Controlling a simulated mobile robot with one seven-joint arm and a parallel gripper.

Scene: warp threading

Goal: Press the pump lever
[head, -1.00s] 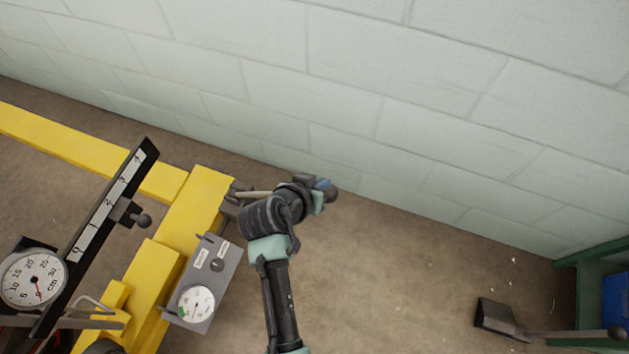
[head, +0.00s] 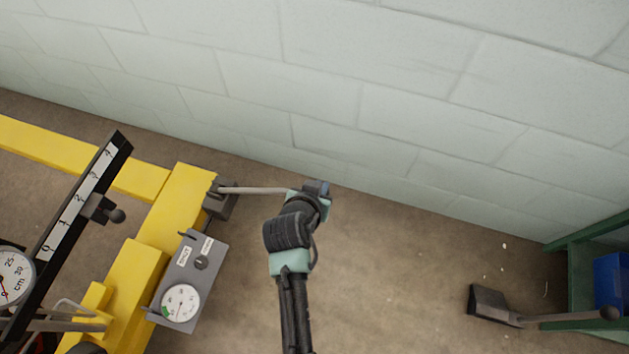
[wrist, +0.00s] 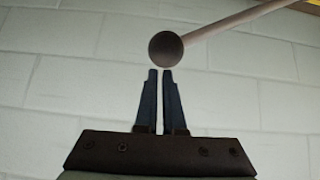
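The pump lever is a thin rod (head: 255,190) reaching right from a dark grey block (head: 219,202) on the yellow frame. In the head view its outer end is hidden behind my gripper (head: 320,188). In the wrist view the lever's dark round knob (wrist: 166,49) is just beyond my fingertips (wrist: 159,71), with the pale rod (wrist: 235,18) running to the upper right. My fingers are nearly together, with only a thin slit between them and nothing held. I cannot tell whether the tips touch the knob.
A grey box with a gauge (head: 182,303) sits beside the yellow frame (head: 180,208). A black scale bar (head: 85,190) and dial (head: 12,275) are at left. A block wall (head: 400,90) stands behind. Another knobbed lever (head: 560,317) lies right, near green shelving (head: 580,290).

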